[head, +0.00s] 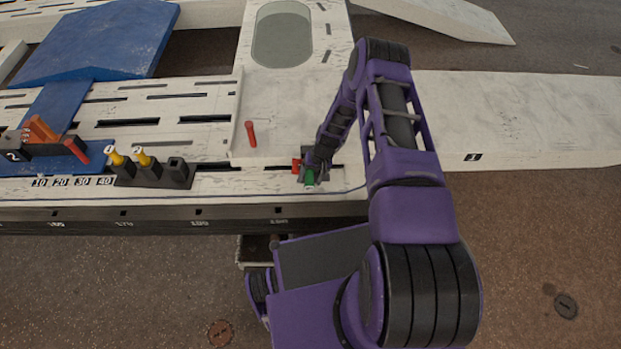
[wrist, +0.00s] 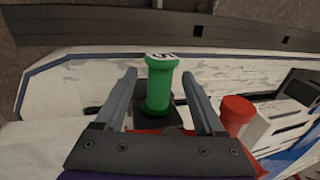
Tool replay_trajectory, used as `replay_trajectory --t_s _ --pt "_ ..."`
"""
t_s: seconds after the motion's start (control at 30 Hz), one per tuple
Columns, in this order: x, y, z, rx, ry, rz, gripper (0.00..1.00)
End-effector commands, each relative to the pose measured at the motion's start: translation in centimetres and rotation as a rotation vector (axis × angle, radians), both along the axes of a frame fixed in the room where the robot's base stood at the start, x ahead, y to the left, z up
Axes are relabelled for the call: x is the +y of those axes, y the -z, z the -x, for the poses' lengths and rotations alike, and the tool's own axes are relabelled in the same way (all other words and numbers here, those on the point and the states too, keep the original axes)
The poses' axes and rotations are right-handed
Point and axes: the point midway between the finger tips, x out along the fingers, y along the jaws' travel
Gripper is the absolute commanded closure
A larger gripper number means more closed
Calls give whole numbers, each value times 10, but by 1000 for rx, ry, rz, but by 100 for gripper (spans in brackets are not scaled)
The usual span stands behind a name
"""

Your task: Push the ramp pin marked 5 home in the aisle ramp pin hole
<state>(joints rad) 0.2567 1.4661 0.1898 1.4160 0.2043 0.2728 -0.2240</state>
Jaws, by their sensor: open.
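A green pin (wrist: 159,90) with a white top stands upright in a dark square block (wrist: 150,116) in the wrist view. The mark on its top looks like a 5, seen upside down. My gripper (wrist: 159,77) is open, with one finger on each side of the pin and a visible gap to each. In the head view my gripper (head: 312,172) is low at the bench's front edge, and a bit of the green pin (head: 309,181) shows beneath it. How deep the pin sits, and its hole, are hidden.
A red-topped piece (wrist: 236,112) stands close beside my right finger.

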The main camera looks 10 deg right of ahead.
Motion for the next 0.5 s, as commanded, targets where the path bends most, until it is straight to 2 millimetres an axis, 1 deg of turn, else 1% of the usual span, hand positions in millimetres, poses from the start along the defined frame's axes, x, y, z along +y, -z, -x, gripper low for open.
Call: replay_trajectory --t_s 0.13,0.27,0.3,0.37,0.4,0.47,0.5 --pt "0 0 0 0 0 0 29" --pt "0 0 0 0 0 0 52" --pt "0 0 0 0 0 0 59" --pt "0 0 0 0 0 0 70" --pt "0 0 0 0 0 0 77" --pt "0 0 0 0 0 0 88" --pt "0 0 0 0 0 0 95"
